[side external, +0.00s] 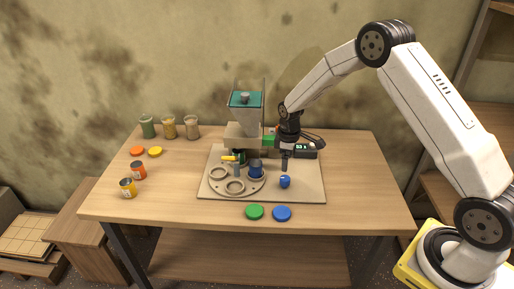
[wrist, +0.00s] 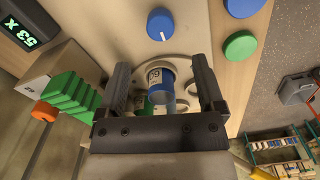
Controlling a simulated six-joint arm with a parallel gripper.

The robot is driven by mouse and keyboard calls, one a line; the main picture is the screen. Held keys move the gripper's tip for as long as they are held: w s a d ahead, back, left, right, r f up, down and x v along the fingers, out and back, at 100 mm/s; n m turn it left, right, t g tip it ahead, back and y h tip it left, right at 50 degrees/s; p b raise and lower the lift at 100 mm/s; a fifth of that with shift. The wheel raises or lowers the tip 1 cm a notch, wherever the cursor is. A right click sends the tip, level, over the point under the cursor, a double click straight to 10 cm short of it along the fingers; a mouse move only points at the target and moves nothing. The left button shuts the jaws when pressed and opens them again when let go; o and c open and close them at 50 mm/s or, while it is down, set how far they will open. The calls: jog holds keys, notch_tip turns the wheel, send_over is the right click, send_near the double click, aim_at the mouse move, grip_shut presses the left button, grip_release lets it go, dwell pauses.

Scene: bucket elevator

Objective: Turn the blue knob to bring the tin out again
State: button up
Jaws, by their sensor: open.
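The blue knob (side external: 285,182) sits on the front right of the pale board. In the wrist view the knob (wrist: 161,24) shows a white pointer line and lies beyond the fingertips. A dark blue tin (side external: 256,171) stands on the round plate, left of the knob. In the wrist view a blue tin with a white label (wrist: 156,76) appears between the fingers, with its depth unclear. My gripper (side external: 284,167) points down just behind the knob, apart from it. In the wrist view my gripper (wrist: 160,66) is open with no clear contact.
The round plate (side external: 238,192) has pale rings and a yellow part. A hopper with a teal top (side external: 245,100) stands behind. Green (side external: 255,212) and blue (side external: 282,213) discs lie in front. Jars (side external: 169,128) and small cans (side external: 128,188) stand at left. The right tabletop is clear.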

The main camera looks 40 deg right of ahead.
aim_at(285, 178)
jog(key=shift+f, duration=0.15)
jog(key=shift+f, duration=3.75)
grip_shut()
